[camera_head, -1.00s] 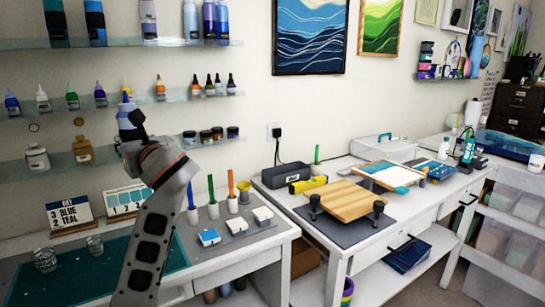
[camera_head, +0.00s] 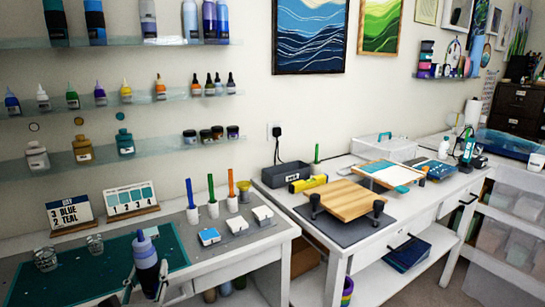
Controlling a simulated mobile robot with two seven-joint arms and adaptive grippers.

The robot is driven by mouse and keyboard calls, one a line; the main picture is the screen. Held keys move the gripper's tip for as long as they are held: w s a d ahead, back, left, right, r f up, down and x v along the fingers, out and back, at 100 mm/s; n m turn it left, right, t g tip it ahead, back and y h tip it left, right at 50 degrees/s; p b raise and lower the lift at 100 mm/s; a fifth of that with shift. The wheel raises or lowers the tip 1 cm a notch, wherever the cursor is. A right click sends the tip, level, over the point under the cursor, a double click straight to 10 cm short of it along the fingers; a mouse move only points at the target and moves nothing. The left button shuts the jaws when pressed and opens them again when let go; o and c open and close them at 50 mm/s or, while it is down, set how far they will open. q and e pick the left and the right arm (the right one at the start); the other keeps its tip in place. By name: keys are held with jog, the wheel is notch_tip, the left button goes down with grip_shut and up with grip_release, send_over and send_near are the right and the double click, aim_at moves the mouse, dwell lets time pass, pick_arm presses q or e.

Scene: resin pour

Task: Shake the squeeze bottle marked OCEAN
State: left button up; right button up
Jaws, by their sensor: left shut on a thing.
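The bottle shows in front of the teal cutting mat at the near edge of the left table. I cannot read a name on it from here. Its lower end is cut off or hidden. My right gripper is not in view.
Two clear cups (camera_head: 45,259) stand on the teal mat (camera_head: 80,275). Two small signs (camera_head: 70,215) stand behind it. Upright colored sticks (camera_head: 211,190) in white holders and small white blocks (camera_head: 209,236) are to the right. Shelves with several bottles (camera_head: 72,97) line the wall.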

pick_arm(q)
jog(key=s+d+f+m+h, duration=0.2)
jog(key=s+d+f+h, duration=0.1)
jog(key=s, duration=0.6)
notch_tip(320, 180, up, 6)
notch_tip(320, 180, down, 6)
jog(key=shift+s+d+f+h, duration=0.2)
jog(key=shift+s+d+h, duration=0.15)
jog(key=shift+s+h, duration=0.05)
dwell(1.3)
